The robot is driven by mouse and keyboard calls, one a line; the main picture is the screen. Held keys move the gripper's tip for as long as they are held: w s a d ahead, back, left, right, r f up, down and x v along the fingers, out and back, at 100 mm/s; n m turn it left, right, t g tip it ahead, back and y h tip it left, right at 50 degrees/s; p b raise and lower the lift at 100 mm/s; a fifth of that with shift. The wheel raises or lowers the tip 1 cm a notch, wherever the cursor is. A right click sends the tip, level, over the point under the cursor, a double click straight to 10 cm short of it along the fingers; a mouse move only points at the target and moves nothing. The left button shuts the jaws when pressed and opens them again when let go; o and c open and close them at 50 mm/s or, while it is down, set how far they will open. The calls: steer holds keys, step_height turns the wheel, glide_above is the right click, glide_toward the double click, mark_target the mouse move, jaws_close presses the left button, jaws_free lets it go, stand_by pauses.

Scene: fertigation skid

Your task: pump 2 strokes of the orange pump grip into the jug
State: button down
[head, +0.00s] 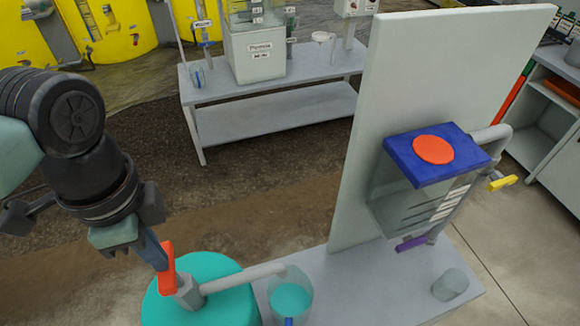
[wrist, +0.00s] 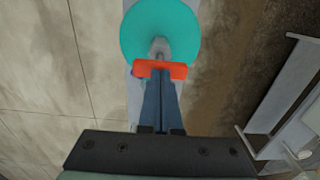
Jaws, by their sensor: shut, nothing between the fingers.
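The orange pump grip (head: 168,269) stands on top of the teal drum (head: 222,306) at the lower left of the head view. A grey spout runs right from the pump to a clear jug (head: 303,312) with teal liquid in it. My gripper (head: 158,260) is shut and empty, its fingertips right against or very near the grip's left side; I cannot tell if they touch. In the wrist view the grip (wrist: 176,71) lies crosswise just past my fingertips (wrist: 160,86), with the drum's round top (wrist: 155,25) beyond. The jug is not clearly visible there.
A grey upright panel (head: 415,90) holds a clear tank with a blue lid (head: 395,150), a yellow valve handle (head: 503,183) and a purple one (head: 411,244). A small cup (head: 450,285) stands on the bench (head: 375,285). Another bench (head: 280,105) is behind, across open floor.

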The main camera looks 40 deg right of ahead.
steer(key=shift+f+b, duration=2.25)
steer(key=shift+b, duration=0.1)
steer(key=shift+r, duration=0.15)
steer(key=shift+r+p, duration=1.45)
steer(key=shift+r, duration=1.25)
step_height(320, 180, up, 6)
steer(key=p, duration=0.2)
steer(key=shift+p, duration=0.35)
